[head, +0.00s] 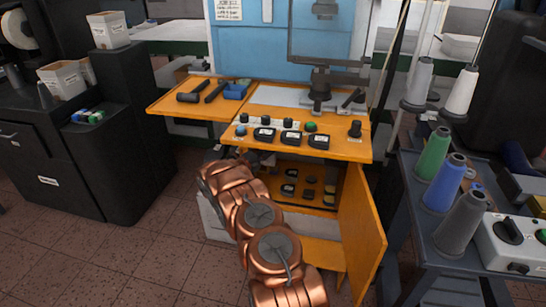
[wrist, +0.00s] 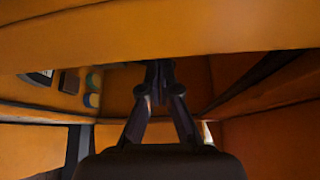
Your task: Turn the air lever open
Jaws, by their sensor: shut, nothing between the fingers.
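In the wrist view my gripper (wrist: 160,70) is shut and empty, with its fingers together. It points into the orange cabinet, below an orange edge that crosses the top of the picture. My copper arm reaches toward the cabinet in the head view, where the gripper itself is hidden. In the cabinet opening several small dark fittings (head: 289,188) sit on an orange panel. I cannot tell which fitting is the air lever.
The cabinet door (head: 362,235) hangs open at right. Above is the orange control panel (head: 345,148) with dark switches and a green button (head: 311,127). A cart (head: 425,225) with thread spools stands at right, black cabinets (head: 105,150) at left. Tiled floor (head: 110,260) is free at left.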

